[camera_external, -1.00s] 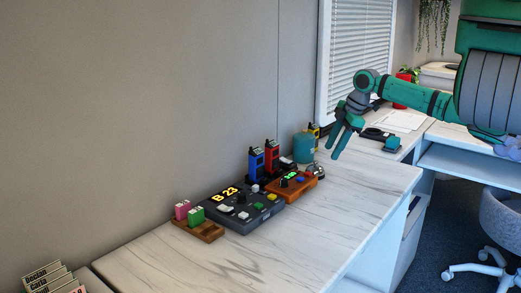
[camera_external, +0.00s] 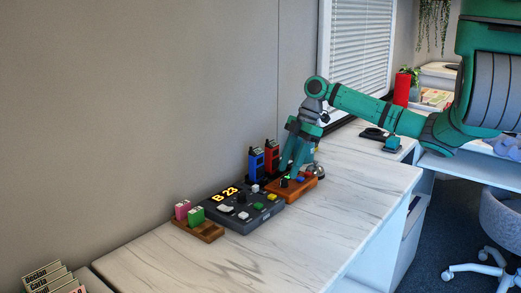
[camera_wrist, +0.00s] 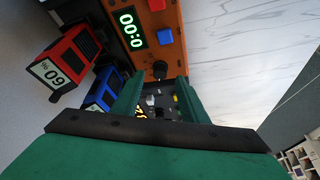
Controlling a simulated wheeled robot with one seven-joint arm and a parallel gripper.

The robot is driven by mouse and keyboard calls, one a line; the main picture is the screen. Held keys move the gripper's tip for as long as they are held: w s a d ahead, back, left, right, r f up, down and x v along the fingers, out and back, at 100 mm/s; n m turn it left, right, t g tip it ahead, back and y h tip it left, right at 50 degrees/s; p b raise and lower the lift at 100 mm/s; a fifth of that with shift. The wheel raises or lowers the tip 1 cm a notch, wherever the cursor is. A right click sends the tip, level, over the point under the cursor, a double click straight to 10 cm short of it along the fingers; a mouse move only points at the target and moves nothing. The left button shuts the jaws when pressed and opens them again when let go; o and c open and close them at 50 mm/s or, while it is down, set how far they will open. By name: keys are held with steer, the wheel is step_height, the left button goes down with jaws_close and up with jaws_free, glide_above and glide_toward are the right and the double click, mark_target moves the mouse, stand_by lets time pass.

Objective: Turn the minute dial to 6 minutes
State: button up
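In the wrist view the orange box (camera_wrist: 155,22) shows a green lit display (camera_wrist: 131,29), turned in the picture, that appears to read 0:00. A black round dial (camera_wrist: 160,70) sits on the box below a blue button (camera_wrist: 165,37). My gripper (camera_wrist: 157,88) is open, with one green finger on each side just below the dial in the picture. I cannot tell whether either finger touches the dial.
A dark console (camera_external: 240,219) with lit "B 23" and several buttons stands left of the timer. Red (camera_external: 271,158) and blue (camera_external: 256,163) handheld units stand close behind. A silver bell (camera_external: 318,171) is at the right. The counter's front (camera_external: 290,240) is clear.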

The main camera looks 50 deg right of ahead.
mark_target(284, 179)
steer(key=shift+x, duration=1.55)
jaws_close()
steer(key=m+t, duration=0.1)
steer(key=m, duration=0.2)
steer(key=m+t+h, duration=0.1)
steer(key=m, duration=0.2)
steer(key=shift+s+a+m+h, duration=0.2)
steer(key=shift+m+h, duration=0.1)
steer(key=m, duration=0.1)
steer(key=m+h, duration=0.1)
steer(key=m, duration=0.1)
steer(key=shift+a+r+m+t, duration=0.1)
steer(key=shift+a+m+t, duration=0.05)
steer(key=shift+m+t, duration=0.15)
steer(key=shift+a+m+h, duration=0.1)
steer(key=shift+m+h, duration=0.7)
steer(key=shift+m, duration=0.8)
